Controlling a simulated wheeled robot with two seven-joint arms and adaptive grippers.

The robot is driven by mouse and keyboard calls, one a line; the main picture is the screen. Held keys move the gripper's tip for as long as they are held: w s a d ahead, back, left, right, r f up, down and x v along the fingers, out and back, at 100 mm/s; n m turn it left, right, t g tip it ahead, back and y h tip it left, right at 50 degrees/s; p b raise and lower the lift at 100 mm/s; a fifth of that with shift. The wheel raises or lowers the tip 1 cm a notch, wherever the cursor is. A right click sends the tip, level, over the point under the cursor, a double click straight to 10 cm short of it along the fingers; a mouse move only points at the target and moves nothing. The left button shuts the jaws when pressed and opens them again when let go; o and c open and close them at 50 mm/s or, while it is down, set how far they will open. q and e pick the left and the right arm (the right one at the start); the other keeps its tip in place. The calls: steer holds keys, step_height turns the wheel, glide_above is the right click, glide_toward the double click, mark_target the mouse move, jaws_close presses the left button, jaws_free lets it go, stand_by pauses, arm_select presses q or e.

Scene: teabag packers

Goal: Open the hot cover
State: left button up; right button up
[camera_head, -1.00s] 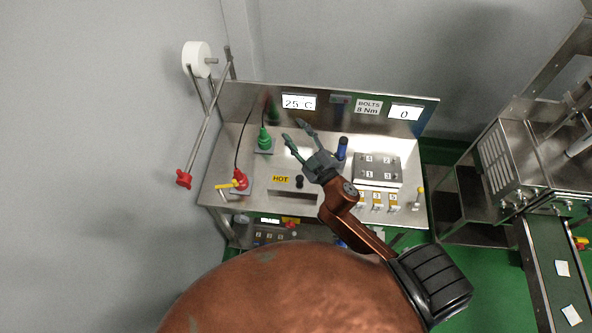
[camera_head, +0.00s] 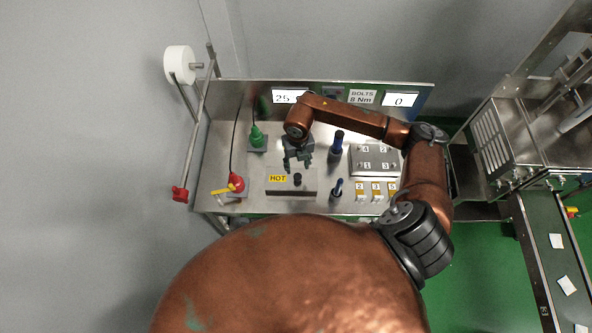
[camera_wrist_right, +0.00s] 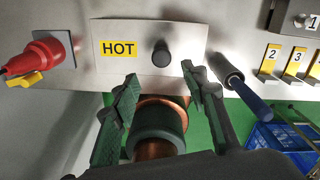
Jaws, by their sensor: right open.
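The hot cover (camera_head: 309,176) is a pale metal plate with a yellow HOT label (camera_head: 278,178) and a black knob (camera_head: 297,179). It lies in the front middle of the bench. My right gripper (camera_head: 299,165) is at the cover's back edge, behind the knob. In the right wrist view, the cover (camera_wrist_right: 190,45) shows its knob (camera_wrist_right: 161,53) upright between and just beyond my open fingers (camera_wrist_right: 160,76). The fingers are apart and hold nothing; I cannot tell their exact height over the cover. My left gripper is not in view.
A red-and-yellow tool (camera_head: 236,182) stands left of the cover, with a green one (camera_head: 257,138) behind it. Blue-handled tools (camera_head: 337,143) stand to the right. A numbered metal block (camera_head: 373,160) and yellow numbered tags (camera_head: 376,188) are farther right.

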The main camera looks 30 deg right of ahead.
mark_target(298, 176)
steer(key=shift+d+f, duration=0.2)
steer(key=shift+f, duration=0.2)
steer(key=shift+a+f+p, duration=0.1)
steer(key=shift+f+p, duration=0.55)
steer(key=shift+f, duration=2.8)
jaws_close()
